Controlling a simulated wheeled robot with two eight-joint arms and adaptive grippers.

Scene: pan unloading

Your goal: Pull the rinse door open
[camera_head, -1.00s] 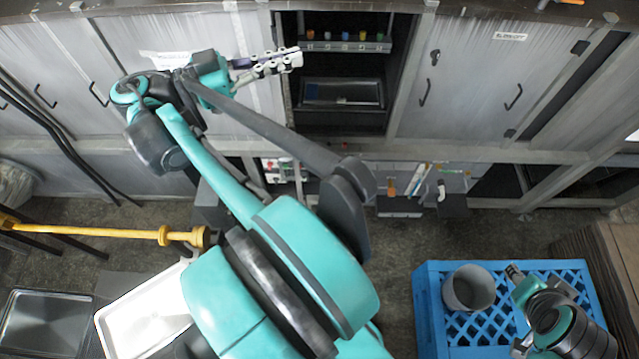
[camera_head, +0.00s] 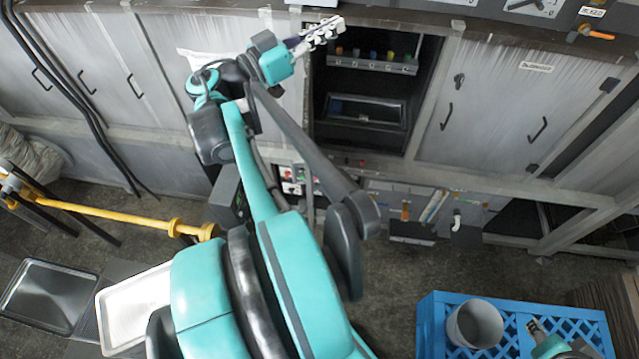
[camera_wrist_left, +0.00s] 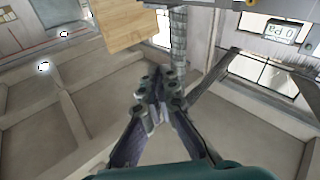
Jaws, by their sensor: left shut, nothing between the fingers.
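My left gripper (camera_head: 324,33) is shut and empty, raised at the upper left corner of a dark open compartment (camera_head: 372,130) in the cabinet wall. In the left wrist view its fingertips (camera_wrist_left: 158,90) meet, with nothing between them. Grey doors with dark handles flank the compartment: one (camera_head: 480,105) on the right and several on the left, such as this one (camera_head: 160,90). A label (camera_head: 536,66) on the right door is too small to read, so I cannot tell which door is the rinse door. My right gripper (camera_head: 537,328) shows only partly at the lower right.
A blue crate (camera_head: 432,320) holds a grey pot (camera_head: 475,324) at the lower right. A yellow bar (camera_head: 110,214) and trays (camera_head: 48,292) are at the lower left. The left wrist view shows ceiling beams and a wooden block (camera_wrist_left: 120,22).

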